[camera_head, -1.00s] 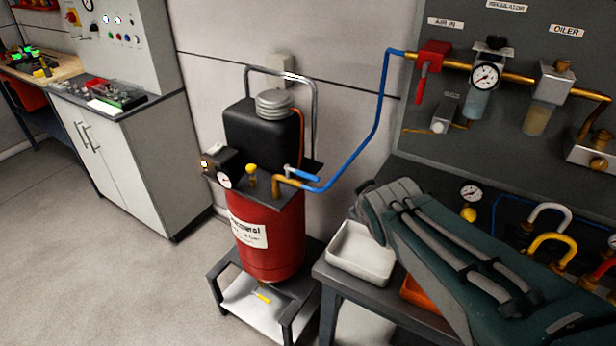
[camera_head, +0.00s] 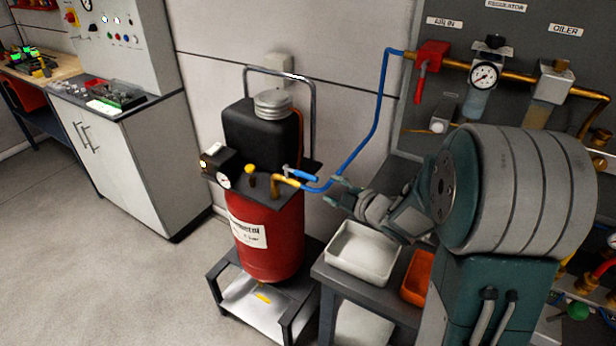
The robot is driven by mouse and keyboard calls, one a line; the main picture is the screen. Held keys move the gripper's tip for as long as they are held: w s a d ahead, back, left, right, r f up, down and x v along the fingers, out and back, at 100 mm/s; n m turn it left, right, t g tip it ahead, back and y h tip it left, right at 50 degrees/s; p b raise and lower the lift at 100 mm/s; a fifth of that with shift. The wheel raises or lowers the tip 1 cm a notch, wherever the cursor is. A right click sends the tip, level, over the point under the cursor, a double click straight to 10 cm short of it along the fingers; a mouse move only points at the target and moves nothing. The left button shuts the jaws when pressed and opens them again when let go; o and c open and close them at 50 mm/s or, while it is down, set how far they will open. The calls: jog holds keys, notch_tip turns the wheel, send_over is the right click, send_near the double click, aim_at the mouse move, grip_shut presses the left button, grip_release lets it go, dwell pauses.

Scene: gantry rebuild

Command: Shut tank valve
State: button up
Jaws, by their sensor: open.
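The red compressor tank (camera_head: 268,240) stands upright on a low dark stand left of the middle. On its top, a brass outlet (camera_head: 284,181) carries a valve with a blue lever handle (camera_head: 303,174). The lever lies roughly along the blue hose that leaves the outlet. A yellow knob (camera_head: 250,169) also sits on the tank top. My gripper (camera_head: 334,190) is to the right of the valve lever, apart from it, close to the blue hose. Its fingers are spread and empty. Whether it touches the hose cannot be told.
A blue hose (camera_head: 378,120) rises from the tank to the wall panel. A white tray (camera_head: 362,253) and an orange bin (camera_head: 417,277) sit on the bench below my arm. A gauge (camera_head: 484,74) and red lever (camera_head: 421,82) are on the panel. Floor at left is clear.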

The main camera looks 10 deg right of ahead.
aim_at(314, 181)
jog(key=x, duration=0.9)
jog(key=shift+w+a, duration=0.2)
jog(key=shift+w, duration=0.05)
jog(key=shift+c, duration=0.3)
jog(key=shift+f, duration=0.1)
grip_shut()
